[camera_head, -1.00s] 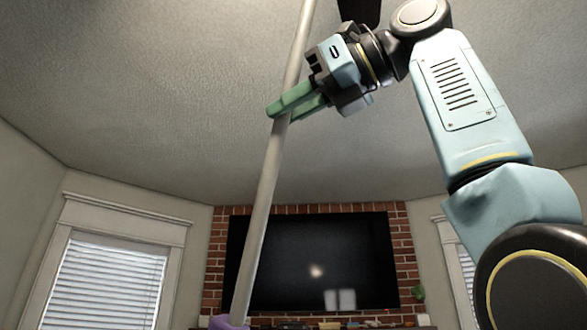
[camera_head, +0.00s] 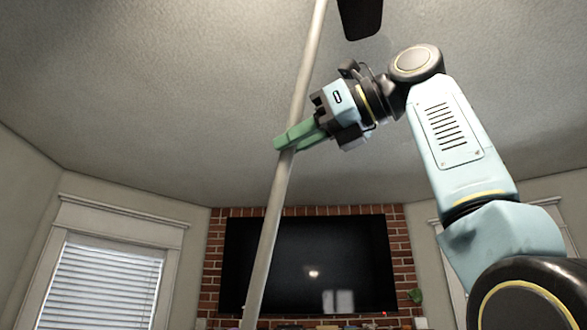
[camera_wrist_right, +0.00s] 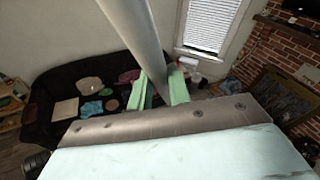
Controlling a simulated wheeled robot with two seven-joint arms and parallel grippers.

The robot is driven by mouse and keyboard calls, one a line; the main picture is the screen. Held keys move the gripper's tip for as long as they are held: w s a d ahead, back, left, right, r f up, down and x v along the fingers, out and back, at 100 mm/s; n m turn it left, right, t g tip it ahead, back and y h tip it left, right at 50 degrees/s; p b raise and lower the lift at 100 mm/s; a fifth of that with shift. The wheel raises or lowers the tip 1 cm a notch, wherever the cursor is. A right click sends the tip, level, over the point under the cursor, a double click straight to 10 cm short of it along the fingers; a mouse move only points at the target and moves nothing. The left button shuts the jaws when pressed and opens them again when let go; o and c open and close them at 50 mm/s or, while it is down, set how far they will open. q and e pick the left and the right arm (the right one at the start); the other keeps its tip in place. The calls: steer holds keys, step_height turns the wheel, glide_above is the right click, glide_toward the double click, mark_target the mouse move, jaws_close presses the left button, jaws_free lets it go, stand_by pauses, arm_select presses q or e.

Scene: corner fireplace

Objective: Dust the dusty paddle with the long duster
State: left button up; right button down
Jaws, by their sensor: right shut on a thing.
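The long duster's pale grey pole (camera_head: 277,208) runs steeply across the head view, leaning right at the top, and leaves the frame at top and bottom. Its dusting head is not in view. My right gripper (camera_head: 291,139) is shut on the pole with its green fingers. In the right wrist view, the pole (camera_wrist_right: 130,35) passes between the fingers (camera_wrist_right: 160,87). A dark paddle (camera_head: 361,17) hangs under the ceiling at the top, to the right of the pole and partly cut off. Dust on it cannot be made out. My left gripper is not in view.
A dark television (camera_head: 315,265) hangs on a brick wall (camera_head: 403,262) ahead, with small items below it. A blinded window (camera_head: 103,285) is at left. The wrist view shows a dark sofa (camera_wrist_right: 55,85) with several items on it. Open space surrounds the pole.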

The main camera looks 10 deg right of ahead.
steer(key=w+d+p, duration=0.3)
steer(key=w+p, duration=0.3)
steer(key=w, duration=0.2)
steer(key=w+d+p, duration=0.3)
steer(key=w+p, duration=0.3)
steer(key=w, duration=0.2)
steer(key=shift+w+d+r, duration=0.2)
steer(key=shift+w, duration=0.15)
stand_by(1.6)
